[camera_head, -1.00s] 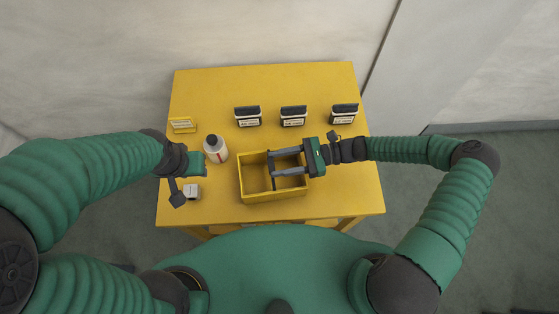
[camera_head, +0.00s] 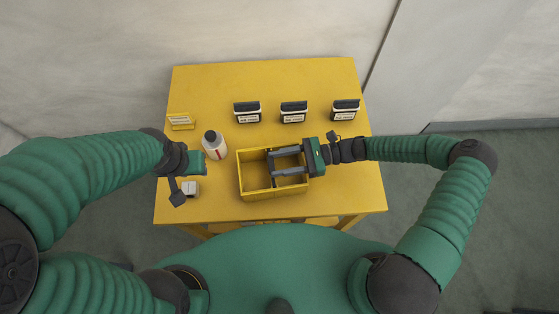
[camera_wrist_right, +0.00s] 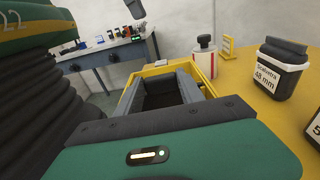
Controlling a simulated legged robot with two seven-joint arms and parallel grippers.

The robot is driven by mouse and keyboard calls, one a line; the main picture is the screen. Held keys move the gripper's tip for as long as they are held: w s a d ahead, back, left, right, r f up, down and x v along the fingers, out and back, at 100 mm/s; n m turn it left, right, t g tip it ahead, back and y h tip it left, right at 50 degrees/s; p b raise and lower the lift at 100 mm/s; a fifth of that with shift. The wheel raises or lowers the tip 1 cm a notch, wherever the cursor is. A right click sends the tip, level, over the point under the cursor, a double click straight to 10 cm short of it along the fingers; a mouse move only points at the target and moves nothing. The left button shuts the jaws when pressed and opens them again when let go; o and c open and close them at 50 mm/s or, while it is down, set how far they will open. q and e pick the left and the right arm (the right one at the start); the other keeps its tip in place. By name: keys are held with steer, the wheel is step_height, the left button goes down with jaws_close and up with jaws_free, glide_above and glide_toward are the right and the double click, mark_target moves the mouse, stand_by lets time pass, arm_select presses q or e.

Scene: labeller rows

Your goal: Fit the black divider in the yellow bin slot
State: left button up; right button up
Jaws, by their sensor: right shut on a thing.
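The yellow bin (camera_head: 241,180) stands open near the front middle of the table. My right gripper (camera_head: 271,163) reaches in from the right, its two grey fingers over and partly inside the bin. It is shut on the black divider (camera_head: 272,166), a thin dark edge between the fingertips. In the right wrist view the divider (camera_wrist_right: 160,95) appears as a dark face between the fingers, with the bin rim (camera_wrist_right: 205,60) around it. The bin slot is hidden, so I cannot tell whether the divider sits in it. My left gripper (camera_head: 196,163) is left of the bin; its fingers are unclear.
A white bottle (camera_head: 214,145) stands left of the bin, close to my left gripper. A small white box (camera_head: 190,188) is below it. A yellow stand (camera_head: 181,122) is at the left. Three black-lidded labelled containers (camera_head: 247,112) line the back. The table right of the bin (camera_head: 350,195) is clear.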

steer(key=shift+f+b, duration=0.5)
steer(key=shift+f, duration=0.2)
steer(key=o, duration=1.5)
steer(key=d+b, duration=0.1)
steer(key=d, duration=0.4)
steer(key=w+d+r+b, duration=0.1)
steer(key=d, duration=0.5)
steer(key=d+b, duration=0.1)
steer(key=d, duration=0.4)
steer(key=shift+w+d+r, duration=0.15)
steer(key=shift+w+d, duration=0.2)
steer(key=shift+d, duration=0.05)
